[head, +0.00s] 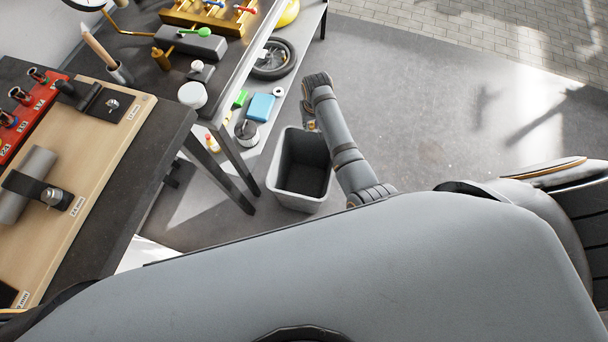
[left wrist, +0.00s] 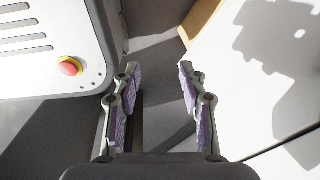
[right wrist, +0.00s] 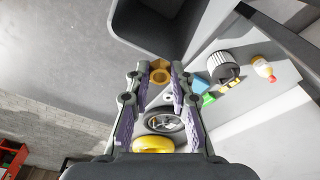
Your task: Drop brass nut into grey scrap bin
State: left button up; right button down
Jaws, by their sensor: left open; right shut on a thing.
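The brass nut (right wrist: 159,76) is a golden ring held between the fingertips of my right gripper (right wrist: 158,68). In the head view, my right gripper (head: 311,122) hangs by the right back rim of the grey scrap bin (head: 298,201), partly hidden by my arm. The bin stands on the floor with its dark inside open upward. In the right wrist view, the bin (right wrist: 140,30) is just beyond the fingertips. I cannot tell whether the nut is over the opening. My left gripper (left wrist: 157,72) is open and empty; it is not visible in the head view.
A workbench (head: 165,135) with tools and holders fills the left. A bench leg (head: 232,175) stands left of the bin. The floor to the right is clear.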

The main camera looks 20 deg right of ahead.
pick_arm(q)
jog(key=w+f+b, duration=0.3)
jog(key=f+b, duration=0.7)
jog(key=f, duration=0.1)
pick_arm(e)
notch_tip(320, 180, down, 18)
jog(key=s+a, duration=0.1)
jog(key=shift+s+f, duration=0.25)
jog(key=shift+s, duration=0.15)
pick_arm(q)
jog(key=shift+d, duration=0.1)
pick_arm(e)
jog(key=shift+a, duration=0.1)
jog(key=c, duration=1.1)
grip_release()
jog(key=shift+r, duration=0.1)
